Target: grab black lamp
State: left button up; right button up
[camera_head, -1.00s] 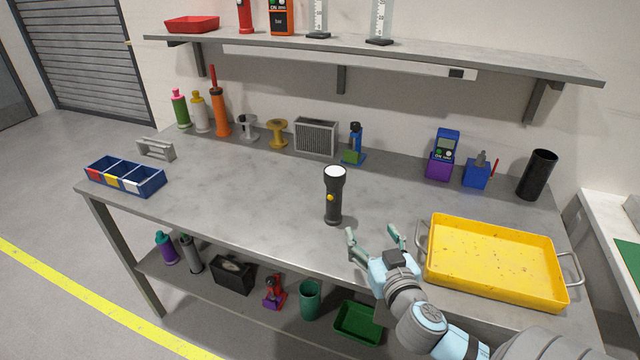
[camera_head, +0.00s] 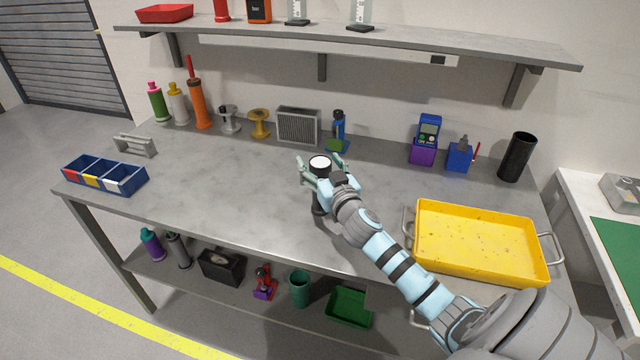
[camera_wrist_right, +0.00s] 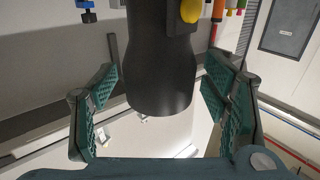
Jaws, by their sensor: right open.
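The black lamp (camera_head: 319,201) is a flashlight standing upright on the grey workbench, its pale lens facing up. In the head view my right gripper (camera_head: 312,172) is at its upper part, and the hand hides some of its body. In the right wrist view the black lamp (camera_wrist_right: 160,60) with its yellow button stands between the two green padded fingers of my right gripper (camera_wrist_right: 160,95). A gap shows on each side of it, so the fingers are open around it and not pressed on it. My left gripper is not in view.
A yellow tray (camera_head: 480,270) with metal handles lies right of my arm. A blue divided bin (camera_head: 105,188) sits at the left. Spools, a grey vent box (camera_head: 297,126), bottles and a black cup (camera_head: 517,156) stand along the back. The bench's left middle is clear.

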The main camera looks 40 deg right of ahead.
jog(key=shift+s, duration=0.1)
grip_shut()
